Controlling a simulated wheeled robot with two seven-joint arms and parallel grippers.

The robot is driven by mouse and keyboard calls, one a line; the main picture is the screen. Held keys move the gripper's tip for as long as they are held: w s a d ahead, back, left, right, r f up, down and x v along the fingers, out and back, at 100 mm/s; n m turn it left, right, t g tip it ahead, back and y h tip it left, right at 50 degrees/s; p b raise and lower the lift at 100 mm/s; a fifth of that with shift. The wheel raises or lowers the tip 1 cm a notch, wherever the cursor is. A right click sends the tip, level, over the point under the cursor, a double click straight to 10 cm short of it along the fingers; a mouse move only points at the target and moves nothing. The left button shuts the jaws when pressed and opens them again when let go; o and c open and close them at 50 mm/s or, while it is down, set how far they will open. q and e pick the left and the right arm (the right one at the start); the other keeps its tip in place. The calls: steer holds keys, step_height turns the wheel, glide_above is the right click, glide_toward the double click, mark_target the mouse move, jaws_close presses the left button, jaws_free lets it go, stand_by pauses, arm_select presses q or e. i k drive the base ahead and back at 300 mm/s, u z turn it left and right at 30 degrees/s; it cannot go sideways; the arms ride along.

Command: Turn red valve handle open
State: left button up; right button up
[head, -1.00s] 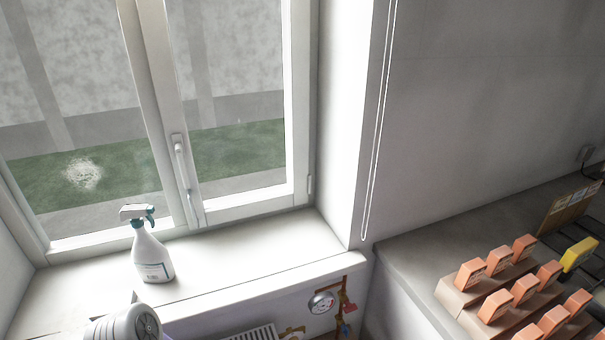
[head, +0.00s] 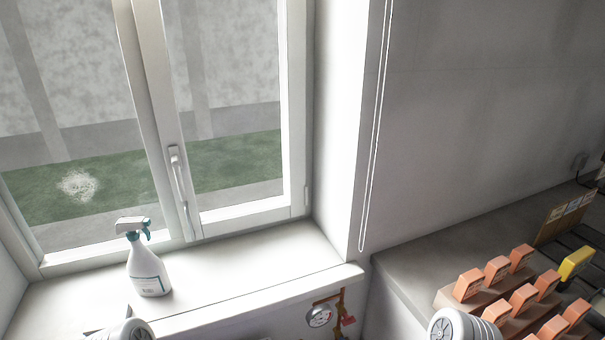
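A small red valve handle (head: 348,321) sits on the copper pipe (head: 341,303) below the right end of the window sill, low in the head view. A round gauge (head: 319,316) is just left of it. Rounded grey-white parts of my arms show at the bottom edge, one at the lower left and one at the lower right. The lower part of the pipework is cut off by the frame.
A spray bottle (head: 147,262) stands on the window sill (head: 240,278). At right, a grey counter (head: 415,262) holds rows of orange blocks (head: 497,270) and a yellow one (head: 576,262). A looped blind cord (head: 376,150) hangs beside the window.

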mark_target(347, 320)
steer(key=z, duration=1.45)
steer(key=k, duration=1)
steer(key=u, duration=1.35)
steer(key=i, duration=1)
